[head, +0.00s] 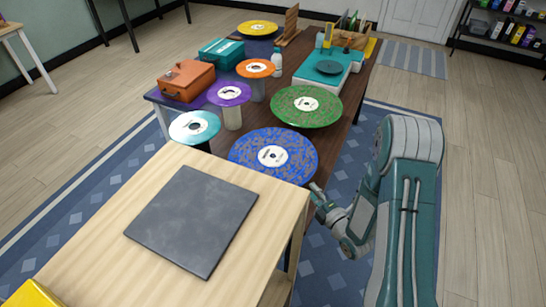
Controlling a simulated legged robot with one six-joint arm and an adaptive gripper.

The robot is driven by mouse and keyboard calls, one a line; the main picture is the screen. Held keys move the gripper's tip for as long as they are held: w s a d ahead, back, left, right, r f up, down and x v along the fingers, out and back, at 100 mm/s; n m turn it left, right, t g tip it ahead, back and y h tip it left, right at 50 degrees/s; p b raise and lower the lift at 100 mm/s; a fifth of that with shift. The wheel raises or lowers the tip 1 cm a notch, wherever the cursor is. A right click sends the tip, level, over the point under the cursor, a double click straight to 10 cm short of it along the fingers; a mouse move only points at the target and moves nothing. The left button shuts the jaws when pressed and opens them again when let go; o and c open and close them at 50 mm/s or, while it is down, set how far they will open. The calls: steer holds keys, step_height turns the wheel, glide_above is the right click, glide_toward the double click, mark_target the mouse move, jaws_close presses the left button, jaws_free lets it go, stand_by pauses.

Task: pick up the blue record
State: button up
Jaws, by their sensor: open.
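The blue record (245,146) is a large speckled disc with a white centre label. It lies flat at the near end of the dark wooden table (345,112), raised on something that I cannot see. My gripper (314,190) is open at the record's lower right edge, just beside the light wooden table's corner. The fingers are small and partly hidden, and I cannot tell whether they touch the record or reach around its rim. A smaller light-blue record (181,134) stands on a dark support to the left.
A green record (290,112), a purple one (229,88) and an orange one (255,65) stand close behind. A brown box (186,82) and a turquoise turntable (318,77) are farther back. The light table (110,205) in front holds a dark square slab (192,220).

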mark_target(297, 173)
steer(key=x, duration=0.9)
steer(key=shift+s+a, duration=0.1)
steer(key=shift+a, duration=0.1)
jaws_close()
